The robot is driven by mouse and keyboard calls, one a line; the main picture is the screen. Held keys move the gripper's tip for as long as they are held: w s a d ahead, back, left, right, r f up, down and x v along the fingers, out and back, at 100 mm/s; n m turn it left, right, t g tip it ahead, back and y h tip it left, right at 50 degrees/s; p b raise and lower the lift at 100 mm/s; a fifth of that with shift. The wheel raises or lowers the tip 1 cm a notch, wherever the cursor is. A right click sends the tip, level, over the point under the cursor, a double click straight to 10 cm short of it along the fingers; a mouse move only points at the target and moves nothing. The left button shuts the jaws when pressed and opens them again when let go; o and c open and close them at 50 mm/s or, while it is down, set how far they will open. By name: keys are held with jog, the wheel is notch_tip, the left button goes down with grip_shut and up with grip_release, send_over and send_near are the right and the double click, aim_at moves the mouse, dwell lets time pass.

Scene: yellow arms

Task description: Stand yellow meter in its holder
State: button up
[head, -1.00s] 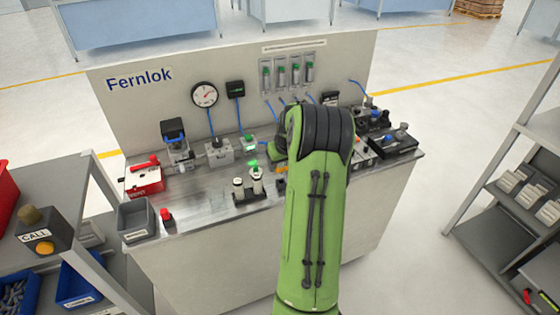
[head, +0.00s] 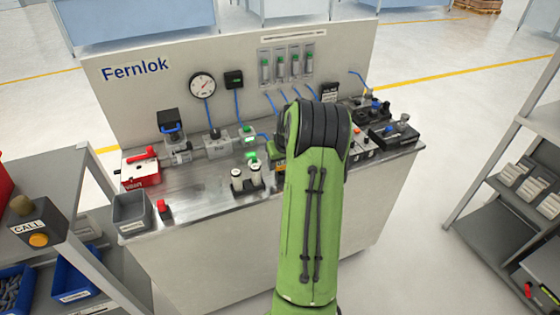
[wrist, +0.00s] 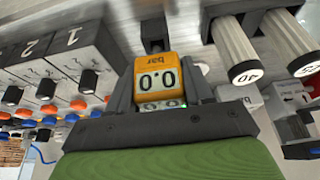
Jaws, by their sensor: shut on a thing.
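The yellow meter (wrist: 157,80) shows in the wrist view with "0.0" on its face and "bar" above it. My gripper (wrist: 158,68) has a dark finger on each side of it and is shut on it. A dark block (wrist: 154,32) lies just beyond the meter's far end; I cannot tell whether it is the holder or whether the two touch. In the head view my green arm (head: 315,220) hides most of the gripper and the meter.
Two pale cylinders (head: 246,178) stand in a dark rack left of my arm. A grey bin (head: 130,212), a red button (head: 163,208) and a red-handled box (head: 140,170) are further left. Numbered blocks with coloured buttons (wrist: 60,65) are close by in the wrist view.

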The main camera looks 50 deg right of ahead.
jog(key=shift+f+b, duration=0.7)
jog(key=shift+f, duration=0.3)
jog(key=o, duration=1.2)
notch_tip(320, 180, up, 9)
jog(key=p, duration=0.7)
jog(key=shift+r, duration=0.2)
jog(key=shift+f, duration=0.1)
